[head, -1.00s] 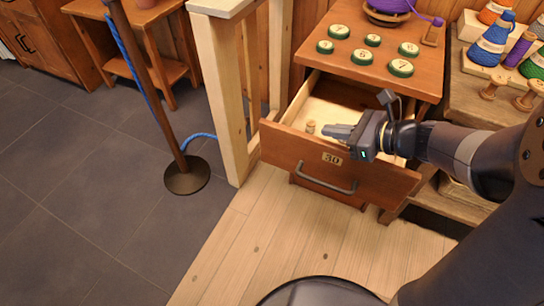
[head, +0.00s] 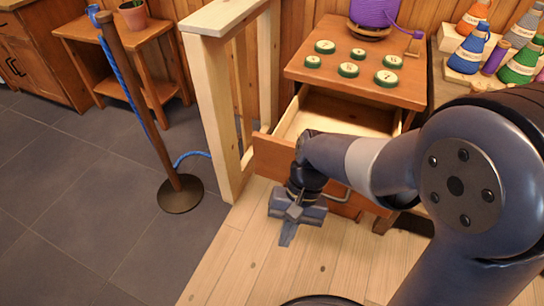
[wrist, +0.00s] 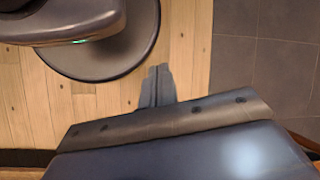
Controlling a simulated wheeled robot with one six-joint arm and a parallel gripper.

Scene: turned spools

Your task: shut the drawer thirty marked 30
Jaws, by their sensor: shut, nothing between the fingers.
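The drawer (head: 272,157) stands pulled out of the wooden cabinet, with its pale inside (head: 340,118) showing from above. The number plate is hidden behind my arm. My gripper (head: 287,240) points down in front of the drawer front, over the plank floor, apart from the handle. In the wrist view the two fingers (wrist: 157,76) lie together, shut and empty, above the floor. The drawer is not seen in the wrist view.
Several green-rimmed numbered discs (head: 348,70) and a purple spool (head: 372,12) sit on the cabinet top (head: 310,78). A pale wooden post frame (head: 212,110) stands close left of the drawer. A rope post (head: 180,195) stands further left. Cones of thread (head: 470,50) are at right.

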